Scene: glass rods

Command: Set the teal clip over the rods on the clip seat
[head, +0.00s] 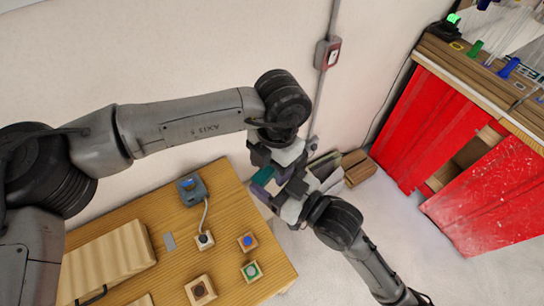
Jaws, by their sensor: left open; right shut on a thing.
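My two grippers meet above the right edge of the wooden table (224,237). A small teal piece (263,176), likely the teal clip, shows between them, partly hidden. My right gripper (273,188) comes up from the lower right and is shut on this piece. My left gripper (272,160) is open just above it, close to the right gripper; I cannot tell whether it touches the piece. Small wooden blocks on the table carry a blue (248,241), a green (251,271) and a dark brown (199,290) round top. I cannot make out which thing is the clip seat, nor rods on it.
A wooden case (108,262) lies at the table's left. A bench with a red curtain (487,196) stands at the right, with glassware on top. Boxes (357,166) stand by the wall.

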